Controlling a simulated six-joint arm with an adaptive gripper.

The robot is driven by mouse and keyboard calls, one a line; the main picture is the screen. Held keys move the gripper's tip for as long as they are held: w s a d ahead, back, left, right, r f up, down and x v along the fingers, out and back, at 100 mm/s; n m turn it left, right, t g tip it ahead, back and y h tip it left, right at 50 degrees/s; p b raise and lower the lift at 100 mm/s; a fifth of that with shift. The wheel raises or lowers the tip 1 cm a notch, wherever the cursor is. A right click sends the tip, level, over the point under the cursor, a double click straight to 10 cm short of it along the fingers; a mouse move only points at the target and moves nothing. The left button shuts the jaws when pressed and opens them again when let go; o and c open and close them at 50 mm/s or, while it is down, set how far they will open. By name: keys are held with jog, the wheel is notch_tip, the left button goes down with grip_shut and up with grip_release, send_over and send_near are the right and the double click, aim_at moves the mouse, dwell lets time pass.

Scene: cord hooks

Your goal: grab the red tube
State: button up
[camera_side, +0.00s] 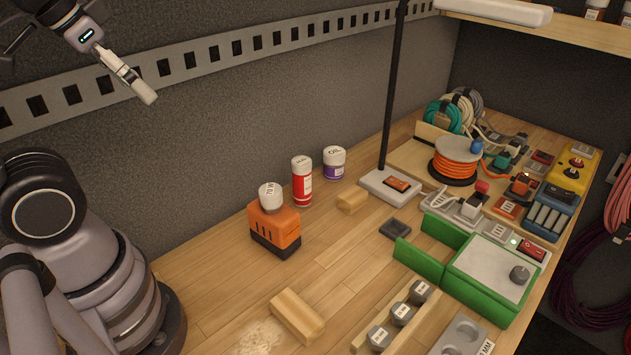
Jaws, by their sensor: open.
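The red tube (302,182) stands upright on the wooden bench near the grey back wall. It has a white cap and a pale label band. It stands between an orange block-shaped device and a white-and-purple jar. My gripper (146,92) is high at the upper left, well above the bench and far to the left of the tube. It points down and to the right, and nothing shows in it. The fingers are seen edge-on, so the gap between them is hard to see.
The orange device (275,228) with a white top stands just left of the tube, the purple jar (334,163) just right. A wooden block (352,201) lies nearby. A lamp post (392,90) rises further right. Wooden block (297,316) lies in front; bench between is clear.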

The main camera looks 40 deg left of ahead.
jog(key=m+g+y, duration=0.4)
jog(key=m+y, duration=1.1)
jog(key=m, duration=0.1)
send_over(304, 178)
jog(key=s, duration=0.5)
notch_tip(304, 178, down, 21)
jog(key=w+d+f+m+t, duration=0.1)
jog(key=f+m+t, duration=0.1)
jog(key=f, duration=0.2)
jog(key=w+d+f+m+t, duration=0.1)
jog(key=d+f+m+t, duration=0.1)
jog(key=f+m, duration=0.1)
jog(key=w+d+f+m+t+y, duration=0.1)
jog(key=f+m+t, duration=0.1)
jog(key=f, duration=0.2)
jog(key=shift+d+f+t, duration=0.2)
jog(key=shift+f+t, duration=0.1)
jog(key=shift+f, duration=0.1)
jog(key=x, duration=0.5)
jog(key=f+x, duration=0.1)
jog(key=x, duration=0.1)
jog(key=shift+a, duration=0.2)
jog(key=c, duration=1.3)
